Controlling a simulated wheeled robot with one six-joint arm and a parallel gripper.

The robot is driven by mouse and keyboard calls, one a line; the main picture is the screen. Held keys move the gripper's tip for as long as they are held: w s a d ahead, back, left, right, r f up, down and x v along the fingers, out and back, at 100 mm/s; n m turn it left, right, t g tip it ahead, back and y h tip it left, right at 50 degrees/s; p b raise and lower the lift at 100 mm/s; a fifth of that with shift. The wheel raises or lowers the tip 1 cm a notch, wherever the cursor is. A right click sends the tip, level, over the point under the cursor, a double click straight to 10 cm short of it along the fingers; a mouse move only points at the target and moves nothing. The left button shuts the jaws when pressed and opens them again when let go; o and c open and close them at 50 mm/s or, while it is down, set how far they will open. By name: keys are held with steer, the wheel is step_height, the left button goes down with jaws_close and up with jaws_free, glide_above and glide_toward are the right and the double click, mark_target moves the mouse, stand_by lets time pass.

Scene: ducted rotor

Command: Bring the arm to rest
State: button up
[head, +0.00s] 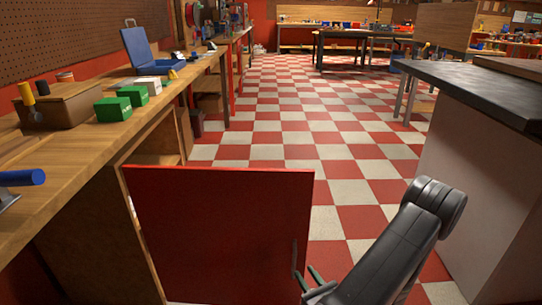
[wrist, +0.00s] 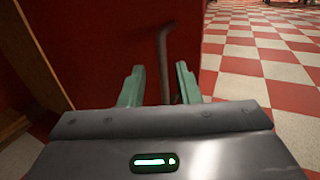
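My gripper (head: 307,274) is low in front of the red cabinet door (head: 222,230), near its right edge. The door stands open, swung out from the wooden bench. In the wrist view the two green fingers of my gripper (wrist: 160,80) are apart, with no object clamped. The dark curved door handle (wrist: 163,55) appears between the fingers in that view, with a gap on both sides. How far it reaches in between them is hard to tell. The handle also shows faintly in the head view (head: 294,257). My dark forearm reaches in from the lower right.
A wooden bench (head: 60,185) along the left carries green boxes (head: 113,108), a brown box (head: 66,105) and a blue case (head: 145,55). A dark-topped counter (head: 470,90) stands on the right. The checkered floor (head: 290,110) between them is clear.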

mark_target(295, 258)
steer(key=shift+b+x, duration=0.65)
steer(key=shift+x, duration=3.3)
